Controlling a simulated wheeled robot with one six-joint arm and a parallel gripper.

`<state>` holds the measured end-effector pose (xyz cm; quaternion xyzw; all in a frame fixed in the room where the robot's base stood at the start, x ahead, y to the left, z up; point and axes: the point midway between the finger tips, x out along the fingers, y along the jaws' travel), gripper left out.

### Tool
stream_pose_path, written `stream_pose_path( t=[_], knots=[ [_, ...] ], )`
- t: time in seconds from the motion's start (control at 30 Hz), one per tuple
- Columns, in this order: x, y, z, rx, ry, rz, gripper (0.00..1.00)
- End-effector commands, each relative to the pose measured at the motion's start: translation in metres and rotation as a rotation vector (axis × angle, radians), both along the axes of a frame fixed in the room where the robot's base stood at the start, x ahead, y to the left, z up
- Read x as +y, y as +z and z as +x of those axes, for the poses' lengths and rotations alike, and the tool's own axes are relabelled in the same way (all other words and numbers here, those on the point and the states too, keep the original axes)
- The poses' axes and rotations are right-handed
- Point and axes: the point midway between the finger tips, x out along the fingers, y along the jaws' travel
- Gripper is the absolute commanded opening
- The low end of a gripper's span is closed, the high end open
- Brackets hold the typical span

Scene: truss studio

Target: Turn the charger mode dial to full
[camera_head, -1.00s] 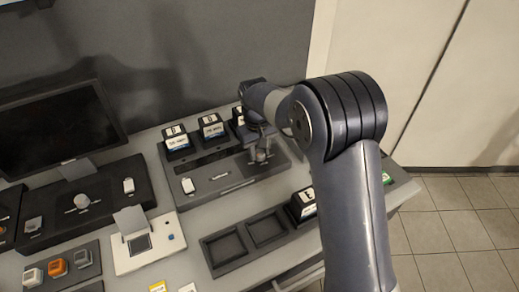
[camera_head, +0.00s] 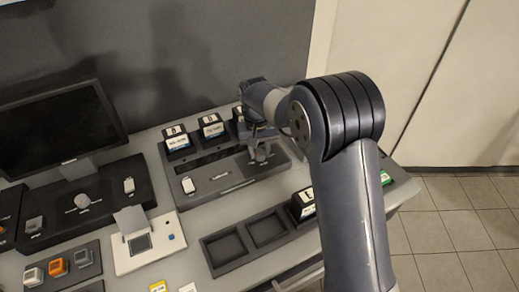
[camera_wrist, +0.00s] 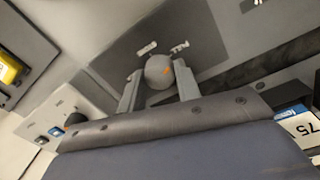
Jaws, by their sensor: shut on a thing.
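The charger (camera_head: 217,184) is a long dark grey unit on the table with batteries standing along its back. My gripper (camera_head: 260,155) reaches down over the charger's right end. In the wrist view its two fingers stand on either side of the dial, shut on it. The label words are too small to read.
Labelled batteries (camera_head: 210,126) stand close behind my gripper. In front is a dark tray with empty bays (camera_head: 226,247) and one battery (camera_head: 303,204) at its right. A white device (camera_head: 142,242), a console with a knob (camera_head: 82,201) and a monitor (camera_head: 58,128) are at left.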

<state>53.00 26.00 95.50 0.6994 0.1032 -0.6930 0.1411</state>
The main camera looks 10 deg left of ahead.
Motion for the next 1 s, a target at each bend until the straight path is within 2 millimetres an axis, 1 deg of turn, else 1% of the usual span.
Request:
stream_pose_path(
  t=[0.07,0.1,0.33,0.57,0.67,0.77,1.0],
  knots=[
    [0.0,0.001,0.001,-0.003,-0.001,0.001,0.09],
    [0.0,0.001,0.001,-0.003,-0.001,0.001,0.34],
    [0.0,0.001,0.0,-0.001,0.0,0.0,0.53],
    [0.0,0.0,0.0,-0.001,0.0,0.0,0.53],
    [0.001,0.005,0.001,-0.002,0.0,0.002,0.53],
    [0.001,0.018,0.0,-0.003,0.0,0.002,0.53],
    [0.004,0.067,0.0,-0.005,0.0,0.003,0.53]
  ],
)
